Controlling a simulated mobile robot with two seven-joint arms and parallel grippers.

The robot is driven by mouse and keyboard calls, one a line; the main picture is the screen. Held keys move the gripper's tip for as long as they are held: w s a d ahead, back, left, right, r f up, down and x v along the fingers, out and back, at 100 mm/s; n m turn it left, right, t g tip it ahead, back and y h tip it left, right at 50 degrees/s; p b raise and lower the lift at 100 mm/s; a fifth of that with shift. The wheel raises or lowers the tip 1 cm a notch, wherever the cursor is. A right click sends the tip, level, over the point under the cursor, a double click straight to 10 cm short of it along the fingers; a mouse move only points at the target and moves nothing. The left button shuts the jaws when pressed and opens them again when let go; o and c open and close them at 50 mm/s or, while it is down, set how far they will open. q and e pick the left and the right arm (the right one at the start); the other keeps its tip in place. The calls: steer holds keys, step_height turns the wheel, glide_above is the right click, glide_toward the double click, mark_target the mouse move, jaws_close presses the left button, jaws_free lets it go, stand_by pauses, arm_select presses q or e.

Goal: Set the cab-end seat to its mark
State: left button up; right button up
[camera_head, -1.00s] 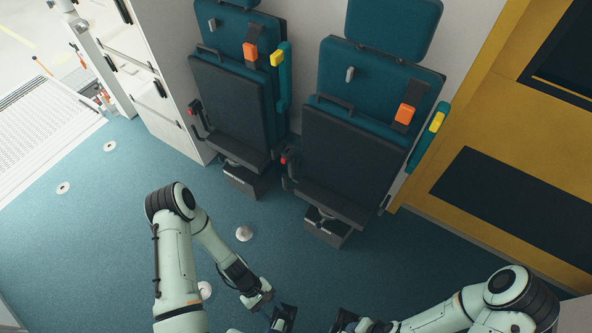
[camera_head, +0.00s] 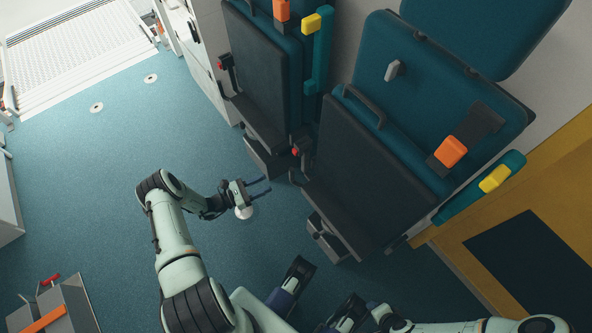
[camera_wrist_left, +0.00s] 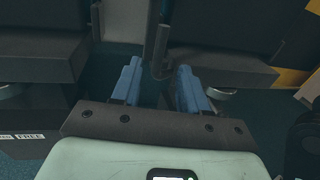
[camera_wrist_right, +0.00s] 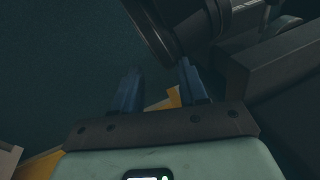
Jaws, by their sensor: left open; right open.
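The seat nearer the yellow wall (camera_head: 352,185) has a teal back, a dark front panel, a grey pedestal and an orange buckle. It also shows at the right in the left wrist view (camera_wrist_left: 225,65). A red-tipped lever (camera_head: 303,160) stands at its left side. My right gripper (camera_wrist_right: 158,80) is open and empty in the right wrist view, with dark parts close beyond.
A second, similar seat (camera_head: 262,70) stands to the left, with a narrow gap between. The yellow wall (camera_head: 540,190) bounds the right. Blue floor (camera_head: 90,190) is free at left, up to the pale ramp (camera_head: 80,50). A grey box with orange strap (camera_head: 55,305) sits lower left.

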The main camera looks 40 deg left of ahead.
mark_target(292, 173)
arm_select(q)
steer(key=b+x, duration=0.1)
steer(key=x, duration=1.1)
steer(key=shift+d, duration=0.1)
arm_select(e)
steer(key=shift+w+d+f+t, duration=0.15)
steer(key=shift+w+d+f, duration=0.15)
steer(key=shift+w, duration=0.2)
steer(key=shift+w+d+f+t, duration=0.15)
steer(key=shift+w+d+f, duration=0.05)
steer(key=shift+w+f, duration=0.25)
arm_select(q)
jaws_close()
